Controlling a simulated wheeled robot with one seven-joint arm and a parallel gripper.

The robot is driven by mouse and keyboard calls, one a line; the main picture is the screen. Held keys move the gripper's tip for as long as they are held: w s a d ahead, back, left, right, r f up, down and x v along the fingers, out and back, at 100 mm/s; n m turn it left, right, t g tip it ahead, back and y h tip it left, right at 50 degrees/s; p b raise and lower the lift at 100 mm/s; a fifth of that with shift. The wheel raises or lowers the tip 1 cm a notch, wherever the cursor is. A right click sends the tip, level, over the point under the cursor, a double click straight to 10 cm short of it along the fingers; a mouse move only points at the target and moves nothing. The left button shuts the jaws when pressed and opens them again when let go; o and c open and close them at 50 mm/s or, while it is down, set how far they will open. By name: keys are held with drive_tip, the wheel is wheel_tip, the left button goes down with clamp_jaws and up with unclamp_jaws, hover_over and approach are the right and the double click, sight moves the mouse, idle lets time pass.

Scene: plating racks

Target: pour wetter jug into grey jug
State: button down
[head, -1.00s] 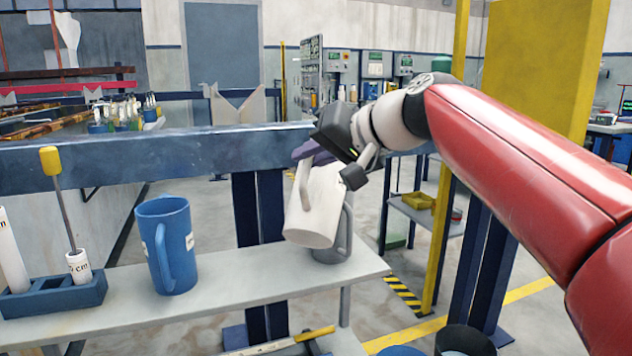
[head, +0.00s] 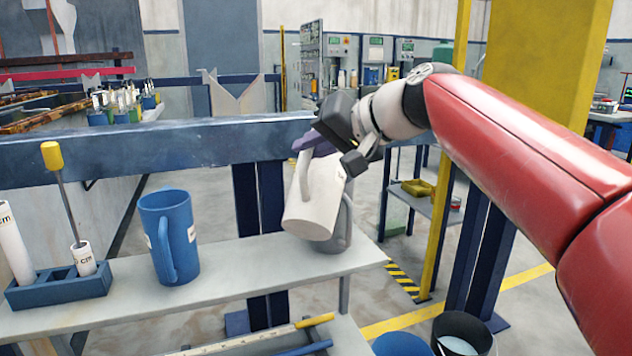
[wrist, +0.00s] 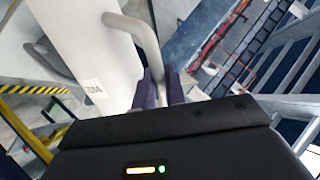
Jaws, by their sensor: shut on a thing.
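My gripper (head: 309,146) is shut on the handle of a white jug (head: 316,203). The purple fingers grip the handle in the wrist view (wrist: 160,88). The white jug is tilted, its base toward the lower left and its top toward my wrist. A small label shows on its side in the wrist view; I cannot read it. The grey jug (head: 341,238) stands upright on the shelf, mostly hidden behind the white jug. The white jug overlaps it in the head view, and I cannot tell whether they touch. No liquid is visible.
A blue jug (head: 168,238) stands left on the pale shelf (head: 232,274). A blue rack (head: 60,290) with white tubes and a yellow-handled tool is farther left. A blue beam (head: 100,156) runs behind. A yellow post (head: 447,215) and buckets (head: 463,334) are at the right.

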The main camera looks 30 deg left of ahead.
drive_tip(key=shift+r, duration=0.15)
idle(0.4)
drive_tip(key=shift+w+r+p, duration=0.25)
drive_tip(key=shift+r+p, duration=0.15)
drive_tip(key=shift+p, duration=0.65)
drive_tip(key=shift+w+r+m, duration=0.1)
drive_tip(key=shift+m, duration=0.2)
drive_tip(key=shift+w+a+r+g, duration=0.15)
drive_tip(key=shift+w+g, duration=0.1)
drive_tip(key=shift+g, duration=0.25)
drive_tip(key=shift+w+r+m+h, duration=0.1)
drive_tip(key=shift+r+m+h, duration=0.05)
drive_tip(key=shift+m+h, duration=0.15)
drive_tip(key=shift+w+a+r+m+g, duration=0.1)
drive_tip(key=shift+w+r+m+g, duration=0.45)
drive_tip(key=shift+w+r, duration=0.3)
drive_tip(key=shift+s+r, duration=0.1)
drive_tip(key=shift+r, duration=0.05)
idle(0.6)
